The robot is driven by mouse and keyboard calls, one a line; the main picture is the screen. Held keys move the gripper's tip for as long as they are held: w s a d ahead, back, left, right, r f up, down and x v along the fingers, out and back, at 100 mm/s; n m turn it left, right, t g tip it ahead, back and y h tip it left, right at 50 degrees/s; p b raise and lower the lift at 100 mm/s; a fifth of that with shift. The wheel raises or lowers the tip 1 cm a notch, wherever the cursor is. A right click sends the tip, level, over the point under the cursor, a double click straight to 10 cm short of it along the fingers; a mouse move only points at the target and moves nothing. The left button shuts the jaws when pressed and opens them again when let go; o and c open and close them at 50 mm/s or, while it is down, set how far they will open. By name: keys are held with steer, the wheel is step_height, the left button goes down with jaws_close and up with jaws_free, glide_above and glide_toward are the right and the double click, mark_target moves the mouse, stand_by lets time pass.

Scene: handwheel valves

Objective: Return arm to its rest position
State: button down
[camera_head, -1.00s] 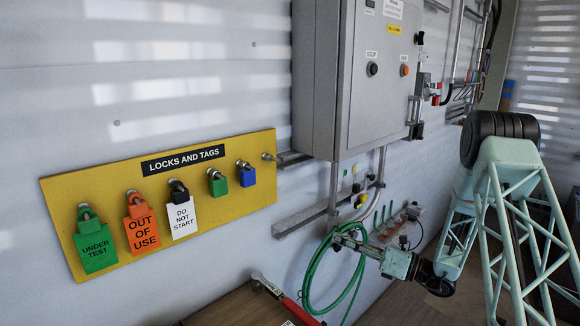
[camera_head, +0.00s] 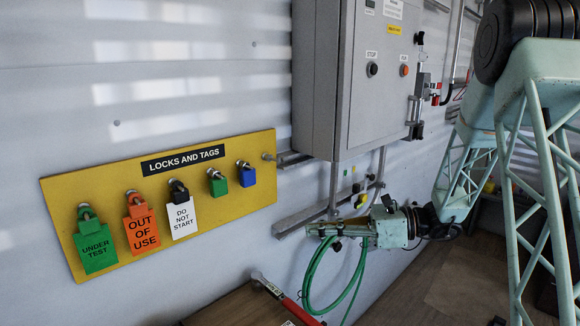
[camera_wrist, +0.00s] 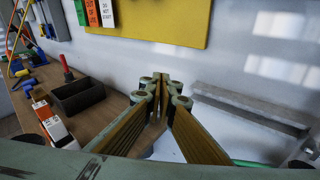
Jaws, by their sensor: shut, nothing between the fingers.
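My gripper (camera_head: 318,230) shows in the head view at the end of my pale green arm, in front of the wall below the grey cabinet. It points left, level or nearly so, just above the looped green hose. In the wrist view my gripper (camera_wrist: 160,80) has its two fingers converging to meet at the tips, shut with nothing between them. Whether it touches the hose cannot be told.
A yellow lock board (camera_head: 160,195) with tags hangs on the left wall. The grey cabinet (camera_head: 360,75) is above my gripper. The green hose (camera_head: 312,285) hangs below it. A wooden bench (camera_head: 235,308) holds a red-handled tool (camera_head: 298,310); a black bin (camera_wrist: 78,96) shows in the wrist view.

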steer(key=s+a+r+n+g+h, duration=0.15)
steer(key=s+r+n+h, duration=0.35)
steer(key=s, duration=0.8)
steer(key=s+r+n+g+h, duration=0.2)
steer(key=s+r+n+g, duration=0.3)
steer(key=s, duration=0.9)
steer(key=s+d+r+n+t+h, duration=0.3)
steer(key=s+d+n+t+h, duration=0.4)
steer(key=s+d+n, duration=0.4)
steer(key=shift+s+d+n+t+h, duration=0.35)
steer(key=shift+s+d+h, duration=0.55)
steer(key=shift+s+d, duration=2.05)
steer(key=shift+s+a, duration=0.6)
steer(key=shift+a, duration=0.15)
